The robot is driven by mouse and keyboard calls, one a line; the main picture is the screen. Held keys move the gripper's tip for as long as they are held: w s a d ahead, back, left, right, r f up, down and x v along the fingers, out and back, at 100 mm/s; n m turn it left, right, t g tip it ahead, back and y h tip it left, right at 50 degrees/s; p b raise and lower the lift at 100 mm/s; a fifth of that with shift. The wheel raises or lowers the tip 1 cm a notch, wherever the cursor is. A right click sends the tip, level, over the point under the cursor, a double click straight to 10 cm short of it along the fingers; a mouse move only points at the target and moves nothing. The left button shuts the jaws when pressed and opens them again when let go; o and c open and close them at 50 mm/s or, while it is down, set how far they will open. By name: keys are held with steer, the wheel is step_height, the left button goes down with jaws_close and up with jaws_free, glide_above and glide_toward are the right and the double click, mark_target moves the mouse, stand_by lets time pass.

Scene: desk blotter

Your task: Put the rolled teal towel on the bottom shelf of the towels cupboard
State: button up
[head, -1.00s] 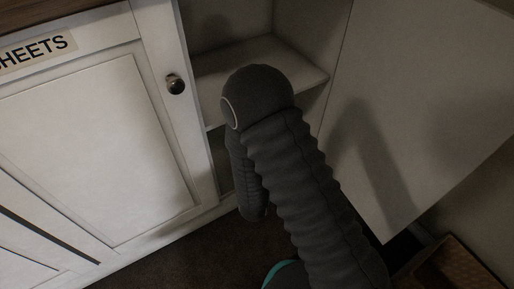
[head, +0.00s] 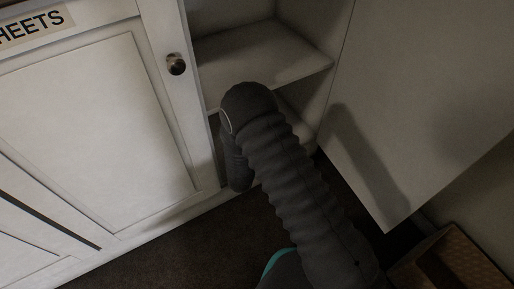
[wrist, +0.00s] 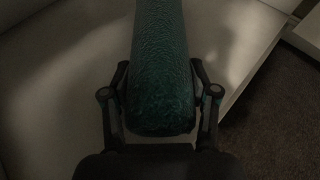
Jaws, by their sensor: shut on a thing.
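The rolled teal towel (wrist: 162,75) fills the middle of the wrist view, pointing away from me. My gripper (wrist: 162,95) is shut on it, one finger on each side. Beneath and around the towel is a pale flat surface in the wrist view. In the head view, the open cupboard shows a middle shelf (head: 265,55) and, lower down, part of its bottom shelf (head: 293,122). My arm hides my gripper, the towel and much of the lower opening there. The cupboard's open door (head: 420,110) stands to the right.
A closed white door (head: 95,130) labelled with a word ending in "HEETS" and bearing a round knob (head: 176,64) is on the left. A brown woven basket (head: 455,262) sits at the lower right. Dark carpet (head: 190,255) lies in front.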

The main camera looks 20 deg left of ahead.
steer(key=shift+f, duration=0.25)
steer(key=shift+f, duration=0.1)
steer(key=shift+f, duration=0.1)
steer(key=o, duration=1.3)
steer(key=shift+o, duration=0.2)
steer(key=shift+r, duration=0.2)
steer(key=a+p+v, duration=0.1)
steer(key=v, duration=1.1)
steer(key=shift+d, duration=0.45)
